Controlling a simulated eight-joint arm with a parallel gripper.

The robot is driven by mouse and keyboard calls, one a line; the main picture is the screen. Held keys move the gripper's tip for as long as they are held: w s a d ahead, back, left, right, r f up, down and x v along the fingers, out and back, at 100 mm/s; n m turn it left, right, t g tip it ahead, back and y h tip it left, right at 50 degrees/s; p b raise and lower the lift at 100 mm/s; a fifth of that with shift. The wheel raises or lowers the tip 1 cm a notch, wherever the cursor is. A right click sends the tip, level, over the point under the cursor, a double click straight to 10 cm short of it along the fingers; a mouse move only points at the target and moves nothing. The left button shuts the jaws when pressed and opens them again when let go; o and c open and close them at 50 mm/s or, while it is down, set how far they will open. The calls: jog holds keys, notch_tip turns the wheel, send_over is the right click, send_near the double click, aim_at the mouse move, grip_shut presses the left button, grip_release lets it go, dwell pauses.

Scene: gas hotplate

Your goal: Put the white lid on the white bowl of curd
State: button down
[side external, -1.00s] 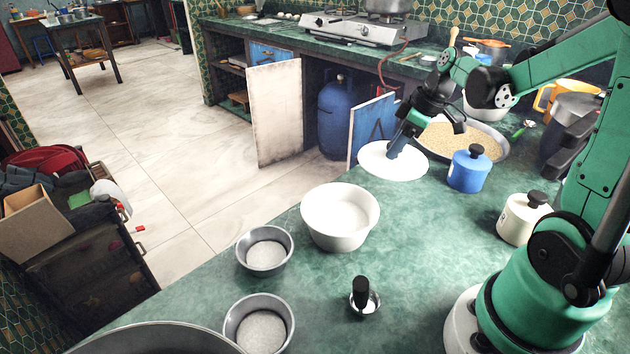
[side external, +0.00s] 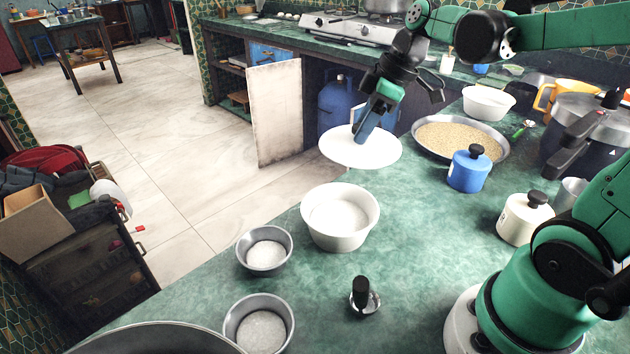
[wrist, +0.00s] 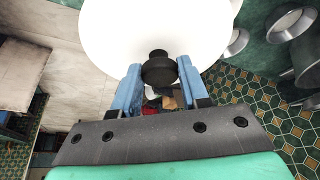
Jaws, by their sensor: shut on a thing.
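The white lid (side external: 345,150) is a flat round disc held in the air by my gripper (side external: 364,128), up and behind the white bowl of curd. In the wrist view the lid (wrist: 150,30) fills the top middle, and my gripper (wrist: 158,72) has its blue fingers on both sides of the lid's black knob (wrist: 158,68). The white bowl of curd (side external: 340,228) stands upright on the green counter, uncovered, with white contents showing. The lid is apart from the bowl.
Two metal bowls (side external: 264,254) (side external: 260,322) stand left of and in front of the white bowl. A small metal cup with a black handle (side external: 363,295) is in front. A blue canister (side external: 469,168), a cream canister (side external: 524,217) and a grain pan (side external: 460,137) stand to the right.

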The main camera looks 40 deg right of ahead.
aim_at(347, 162)
jog(key=a+f, duration=0.1)
jog(key=a, duration=0.1)
jog(key=s+a+f+n, duration=0.1)
jog(key=a, duration=0.1)
jog(key=a+f+n, duration=0.1)
jog(key=a, duration=0.1)
jog(key=shift+s+f+y, duration=0.25)
jog(key=shift+f+y, duration=0.1)
jog(key=shift+y, duration=0.05)
jog(key=shift+f, duration=1.8)
jog(key=shift+f, duration=0.65)
jog(key=shift+c, duration=1.8)
grip_release()
jog(key=shift+r, duration=0.1)
